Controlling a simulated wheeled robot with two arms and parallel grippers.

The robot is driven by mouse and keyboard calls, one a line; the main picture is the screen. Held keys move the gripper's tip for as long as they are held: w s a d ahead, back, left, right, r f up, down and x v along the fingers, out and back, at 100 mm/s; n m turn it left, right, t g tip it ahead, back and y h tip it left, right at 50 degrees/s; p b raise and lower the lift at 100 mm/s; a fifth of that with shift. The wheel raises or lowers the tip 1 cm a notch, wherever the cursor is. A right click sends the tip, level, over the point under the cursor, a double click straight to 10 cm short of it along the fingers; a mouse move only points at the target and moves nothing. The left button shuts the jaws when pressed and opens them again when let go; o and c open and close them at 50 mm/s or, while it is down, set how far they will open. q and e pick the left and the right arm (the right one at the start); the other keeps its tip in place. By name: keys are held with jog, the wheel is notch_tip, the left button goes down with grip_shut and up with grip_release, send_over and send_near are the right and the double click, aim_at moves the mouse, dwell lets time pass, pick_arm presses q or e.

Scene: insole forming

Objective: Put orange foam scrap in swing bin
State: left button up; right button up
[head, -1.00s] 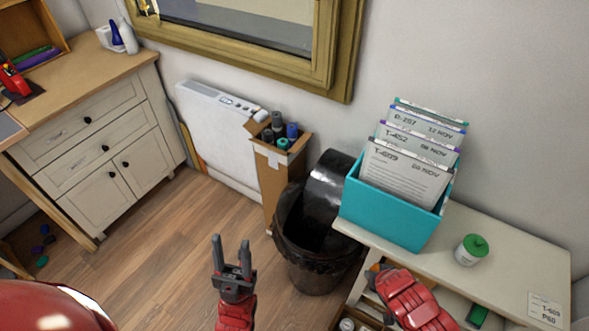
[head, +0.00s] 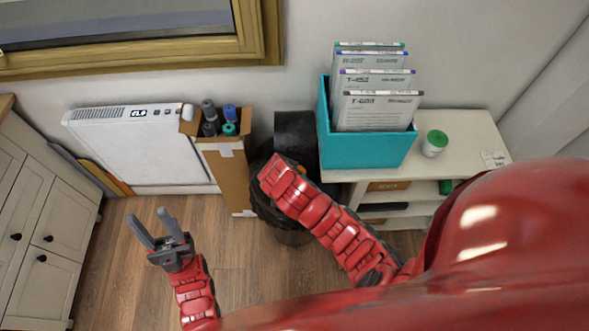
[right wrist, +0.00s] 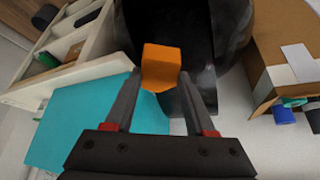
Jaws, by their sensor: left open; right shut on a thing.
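The orange foam scrap (right wrist: 162,66) is a small block between the fingertips of my right gripper (right wrist: 160,84) in the right wrist view. The gripper is shut on it. The black swing bin (head: 295,135) stands between a cardboard box and the shelf unit. Its dark inside (right wrist: 170,22) lies behind the scrap in the right wrist view. In the head view my right arm covers much of the bin, and its gripper is mostly hidden over the bin's mouth. My left gripper (head: 151,225) is open and empty above the floor at the left.
A teal file box (head: 365,150) with several cards stands on the shelf unit (head: 465,135), right of the bin. A tall cardboard box (head: 232,180) of rolls stands at the bin's left. A white panel (head: 135,150) leans on the wall. The floor (head: 120,270) around my left gripper is clear.

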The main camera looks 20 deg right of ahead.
notch_tip(320, 180, down, 18)
jog(key=b, duration=1.1)
jog(key=shift+f, duration=0.2)
jog(key=shift+d, duration=0.1)
jog(key=o, duration=1.4)
jog(key=shift+r, duration=0.1)
